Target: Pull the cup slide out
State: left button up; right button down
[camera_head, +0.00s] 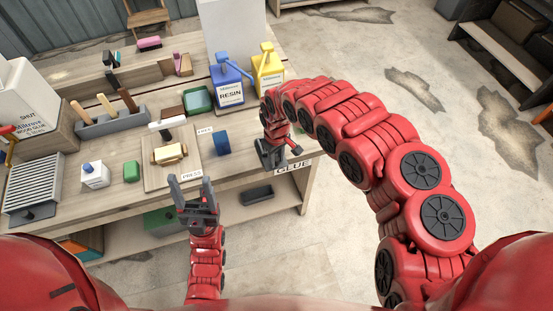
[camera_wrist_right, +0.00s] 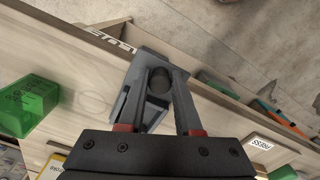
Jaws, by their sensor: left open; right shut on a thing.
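The grey cup slide (camera_head: 265,158) is at the front right corner of the bench, above the GLUE label (camera_head: 292,166). My right gripper (camera_head: 283,150) is down at it. In the right wrist view the slide (camera_wrist_right: 128,101) is a grey piece at the bench edge, and the fingers of my right gripper (camera_wrist_right: 160,82) are shut on its dark rounded part (camera_wrist_right: 158,82). Part of the slide is hidden by the fingers and arm; I cannot tell how far out it is. My left gripper (camera_head: 190,184) is open and empty, in front of the bench edge near the PRESS label (camera_head: 192,175).
A blue RESIN container (camera_head: 228,85) and a yellow container (camera_head: 267,70) stand behind the slide. A blue block (camera_head: 222,143) is left of it. A wooden board (camera_head: 172,160) with a brass-coloured piece lies further left.

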jog(key=c, duration=0.6)
grip_release()
jog(key=shift+s+f, duration=0.15)
notch_tip(320, 180, up, 6)
jog(key=shift+f+b, duration=0.15)
jog(key=shift+b, duration=0.25)
notch_tip(320, 180, up, 12)
jog(key=p, duration=0.6)
jog(key=shift+a+f, duration=0.1)
jog(key=shift+f, duration=0.05)
